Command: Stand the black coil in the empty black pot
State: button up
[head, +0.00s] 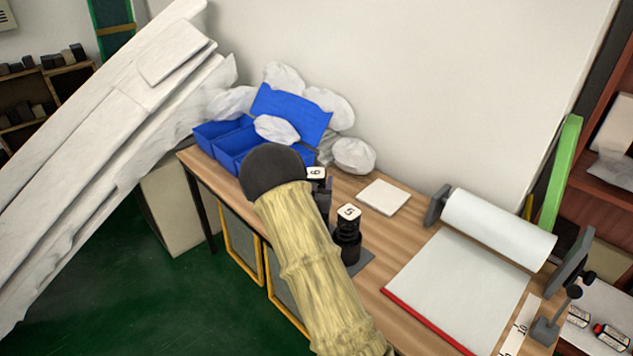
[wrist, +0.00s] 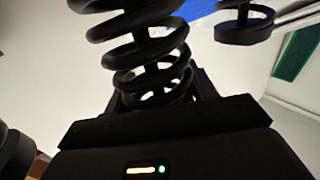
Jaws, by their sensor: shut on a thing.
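The black coil (wrist: 152,52) rises in front of the wrist camera, its turns spiralling around a central stem. My gripper (wrist: 158,98) is shut on its lower part, and the coil looks roughly upright with a slight tilt in the wrist view. In the head view my arm hides the held coil and most of the gripper. A dark ribbed object (head: 347,240) with a white card marked 5 (head: 348,212) stands right of my arm; I cannot tell whether it includes a pot. I cannot make out the empty black pot. A second black coil (wrist: 245,25) shows at the wrist view's upper right.
A second numbered card (head: 316,173) shows beside my arm. Blue bins (head: 237,147) with white bags stand at the table's back left. A white pad (head: 384,197) and a paper roll (head: 498,229) lie right. A dark rounded object (wrist: 12,155) is close at the wrist view's left.

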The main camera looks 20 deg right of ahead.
jog(key=shift+f+b, duration=1)
jog(key=shift+f, duration=0.3)
jog(key=o, duration=1.1)
jog(key=shift+o, duration=0.2)
jog(key=shift+s+a, duration=0.1)
jog(key=b+v, duration=0.1)
jog(key=v, duration=1.6)
jog(key=shift+s+a, duration=0.15)
